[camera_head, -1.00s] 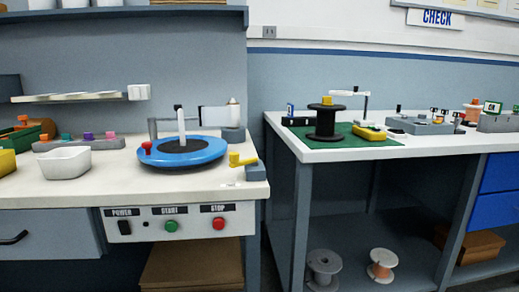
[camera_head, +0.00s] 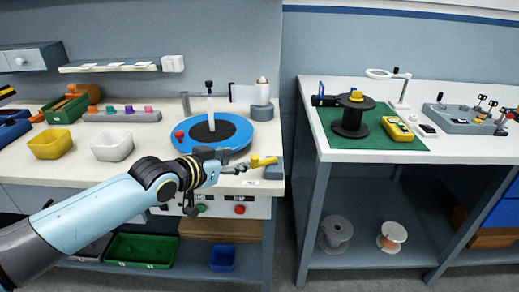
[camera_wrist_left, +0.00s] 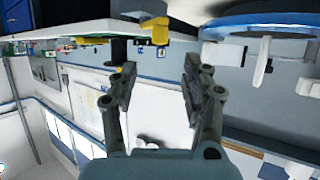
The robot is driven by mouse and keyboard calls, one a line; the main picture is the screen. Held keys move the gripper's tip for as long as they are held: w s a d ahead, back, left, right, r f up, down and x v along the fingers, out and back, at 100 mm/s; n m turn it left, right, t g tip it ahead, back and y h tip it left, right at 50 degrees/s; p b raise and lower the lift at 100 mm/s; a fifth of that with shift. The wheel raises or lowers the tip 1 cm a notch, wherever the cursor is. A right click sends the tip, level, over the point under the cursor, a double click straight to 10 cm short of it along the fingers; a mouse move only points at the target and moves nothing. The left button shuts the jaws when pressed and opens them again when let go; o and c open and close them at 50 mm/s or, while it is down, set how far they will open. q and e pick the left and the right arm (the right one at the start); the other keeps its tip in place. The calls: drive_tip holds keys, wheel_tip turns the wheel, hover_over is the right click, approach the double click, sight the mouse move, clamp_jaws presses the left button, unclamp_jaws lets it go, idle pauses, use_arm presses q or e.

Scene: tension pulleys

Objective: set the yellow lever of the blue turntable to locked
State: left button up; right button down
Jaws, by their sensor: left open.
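The blue turntable (camera_head: 238,132) is a blue ring with a black centre, a white upright post and a red knob, on the white bench. Its yellow lever (camera_head: 264,160) sits on a small grey block (camera_head: 273,172) at the bench's front right corner, and lies roughly sideways. My left gripper (camera_head: 245,168) is just left of the lever, open and apparently empty; contact with the lever cannot be told. In the left wrist view the picture is inverted: the open fingers (camera_wrist_left: 158,85) show with the lever (camera_wrist_left: 155,30) beyond them and the turntable (camera_wrist_left: 285,22) at upper right. My right gripper is not in view.
A white bowl (camera_head: 112,146) and a yellow bowl (camera_head: 51,144) stand left of the turntable. A panel with a red button (camera_head: 239,210) is below the bench edge. A gap separates this bench from the right-hand table with a black spool (camera_head: 351,118) on a green mat.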

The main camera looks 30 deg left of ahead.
sight(253, 157)
use_arm(q)
drive_tip(key=b+x, duration=0.2)
drive_tip(key=x, duration=0.8)
drive_tip(key=shift+f, duration=0.15)
drive_tip(key=shift+s, duration=0.1)
drive_tip(key=shift+c, duration=0.3)
clamp_jaws()
